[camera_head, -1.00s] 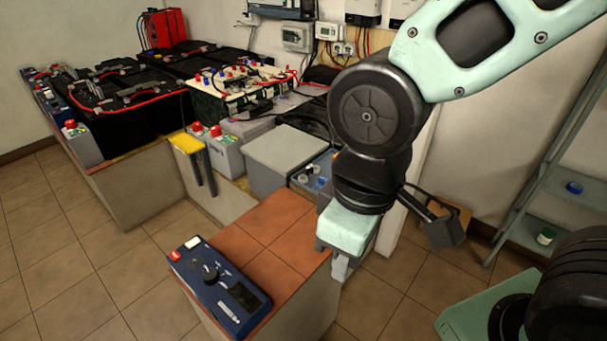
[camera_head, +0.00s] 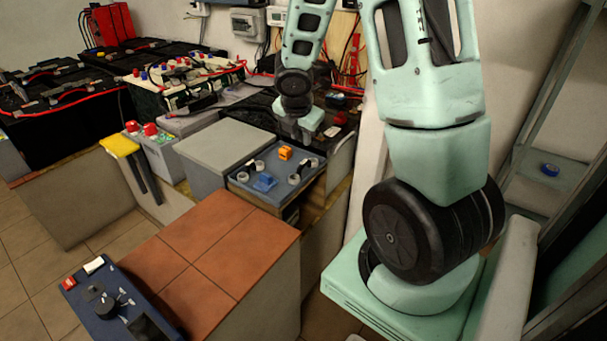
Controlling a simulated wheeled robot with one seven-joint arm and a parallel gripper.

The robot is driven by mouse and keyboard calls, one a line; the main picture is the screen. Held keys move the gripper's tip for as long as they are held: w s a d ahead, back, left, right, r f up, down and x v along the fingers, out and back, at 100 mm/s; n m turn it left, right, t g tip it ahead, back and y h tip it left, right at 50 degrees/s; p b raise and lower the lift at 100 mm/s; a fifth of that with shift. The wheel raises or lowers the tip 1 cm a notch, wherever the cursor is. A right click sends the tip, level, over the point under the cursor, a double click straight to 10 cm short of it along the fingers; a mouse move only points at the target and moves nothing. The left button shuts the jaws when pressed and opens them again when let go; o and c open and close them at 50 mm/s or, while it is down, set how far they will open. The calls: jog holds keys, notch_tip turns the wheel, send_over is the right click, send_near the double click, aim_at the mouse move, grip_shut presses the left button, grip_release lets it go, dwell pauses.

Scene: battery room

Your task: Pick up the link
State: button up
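My gripper (camera_head: 300,130) is at the back of the scene, pointing down above the dark area behind a blue-grey battery (camera_head: 245,182). It is small and partly dark, so I cannot tell whether its fingers are apart. On the battery's top are an orange cap (camera_head: 285,153), a blue cap (camera_head: 264,182) and grey round terminals with dark pieces by them (camera_head: 301,171). I cannot tell for sure which piece is the link; one of these dark pieces may be it.
A grey box (camera_head: 225,145) stands left of the battery. A red-tiled block (camera_head: 205,245) in front has clear top space, with a blue meter (camera_head: 115,305) at its left edge. A yellow-topped tool (camera_head: 119,146) hangs farther left. A metal shelf (camera_head: 550,165) stands at right.

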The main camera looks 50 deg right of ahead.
jog(key=b, duration=0.4)
send_over(303, 164)
jog(key=s+a, duration=0.1)
notch_tip(303, 164, down, 7)
jog(key=shift+a+f, duration=0.15)
jog(key=shift+f, duration=0.05)
jog(key=x, duration=0.1)
jog(key=b+x, duration=0.2)
jog(key=x, duration=0.1)
jog(key=shift+s+a+f, duration=0.2)
jog(key=shift+a+f, duration=0.05)
jog(key=shift+a, duration=0.1)
jog(key=shift+w+d+f+b, duration=0.15)
jog(key=shift+d+f+b, duration=0.1)
jog(key=shift+f+b, duration=0.2)
grip_shut()
